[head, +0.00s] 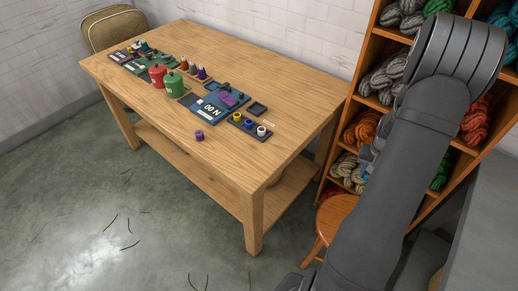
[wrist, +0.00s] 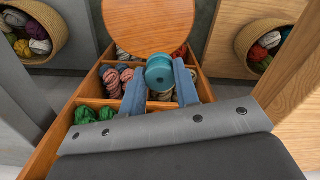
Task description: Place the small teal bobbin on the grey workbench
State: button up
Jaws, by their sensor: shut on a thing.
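The small teal bobbin (wrist: 159,76) is between the two blue fingers of my gripper (wrist: 160,68) in the wrist view, gripped from both sides. In the head view my gripper (head: 367,156) is mostly hidden behind my own arm, in front of the wool shelf; the bobbin cannot be made out clearly there. A plain grey surface (head: 488,185) stands at the right edge of the head view, partly cut off. I cannot tell whether it is the grey workbench.
A wooden table (head: 220,55) holds jars, trays and small spools, with bare wood at its front. A wooden shelf (head: 366,101) full of wool skeins stands behind my arm. A round stool (head: 336,212) is below my gripper. Wool baskets (wrist: 45,52) flank the wrist view.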

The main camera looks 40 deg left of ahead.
jog(key=s+a+r+n, duration=0.3)
jog(key=a+n, duration=0.2)
jog(key=a, duration=0.5)
jog(key=s+a+r+n, duration=0.2)
jog(key=a+n, duration=0.2)
jog(key=a, duration=0.7)
jog(key=s+a+r+n, duration=0.2)
jog(key=s+a+n, duration=0.2)
jog(key=s+a, duration=0.2)
jog(key=s+a+r+n, duration=0.3)
jog(key=s+a, duration=0.3)
jog(key=a, duration=0.3)
jog(key=shift+s+a+r+n, duration=0.15)
jog(key=shift+a+r+n, duration=0.15)
jog(key=shift+n, duration=0.2)
jog(key=s+a+f, duration=0.2)
jog(key=a, duration=0.1)
jog(key=s+a+f, duration=0.2)
jog(key=a, duration=0.1)
jog(key=s+a+f, duration=0.2)
jog(key=a+f, duration=0.1)
jog(key=shift+a, duration=0.35)
jog(key=shift+s+f, duration=0.1)
jog(key=shift+f, duration=1.65)
jog(key=shift+f, duration=0.15)
